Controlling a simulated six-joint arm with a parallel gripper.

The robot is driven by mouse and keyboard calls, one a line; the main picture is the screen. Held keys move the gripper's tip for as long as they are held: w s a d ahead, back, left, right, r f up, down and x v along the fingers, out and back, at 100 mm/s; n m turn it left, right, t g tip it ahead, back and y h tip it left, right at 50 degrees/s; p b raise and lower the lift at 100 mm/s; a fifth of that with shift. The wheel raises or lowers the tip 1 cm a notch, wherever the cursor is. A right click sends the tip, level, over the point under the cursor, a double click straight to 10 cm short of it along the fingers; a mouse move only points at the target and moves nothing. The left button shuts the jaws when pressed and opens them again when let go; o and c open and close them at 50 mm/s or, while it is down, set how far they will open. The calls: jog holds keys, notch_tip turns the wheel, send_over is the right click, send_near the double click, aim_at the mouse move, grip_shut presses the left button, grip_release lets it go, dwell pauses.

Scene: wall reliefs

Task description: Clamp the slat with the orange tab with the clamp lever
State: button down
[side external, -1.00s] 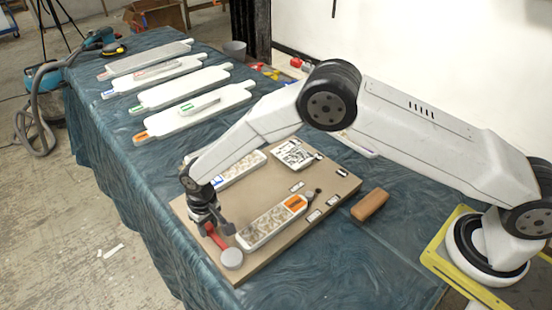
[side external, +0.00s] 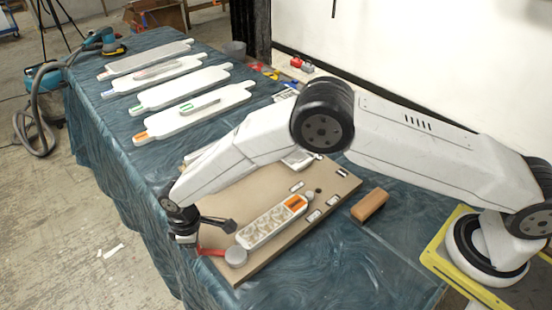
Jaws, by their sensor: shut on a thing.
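The slat with the orange tab (side external: 268,226) lies on the brown board (side external: 318,222), its carved face up and its orange tab (side external: 296,204) at the far right end. The clamp lever has a red handle (side external: 213,252) and a round grey head (side external: 236,258) at the slat's near left end. The head looks very close to or against that end; contact cannot be told. My gripper (side external: 190,241) is at the board's left edge, shut on the outer end of the red handle. The fingertips are small and partly hidden.
Several white blanks (side external: 180,93) lie along the far table. A tan block (side external: 369,205) sits right of the board. My arm spans over the board and hides part of its far side, including other white pieces there. Small labelled plates (side external: 313,216) lie beside the slat.

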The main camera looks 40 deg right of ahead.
jog(key=s+a+n, duration=0.1)
jog(key=n, duration=0.1)
jog(key=s+a+n, duration=0.1)
jog(key=s+n, duration=0.1)
jog(key=shift+n, duration=0.3)
jog(key=s+n, duration=0.2)
jog(key=shift+a+n, duration=0.15)
jog(key=shift+n, duration=0.15)
jog(key=shift+s+n, duration=1)
jog(key=shift+n, duration=0.5)
jog(key=shift+c, duration=1.7)
grip_release()
jog(key=shift+r, duration=0.2)
notch_tip(320, 180, up, 8)
jog(key=shift+f, duration=0.25)
jog(key=shift+w, duration=0.15)
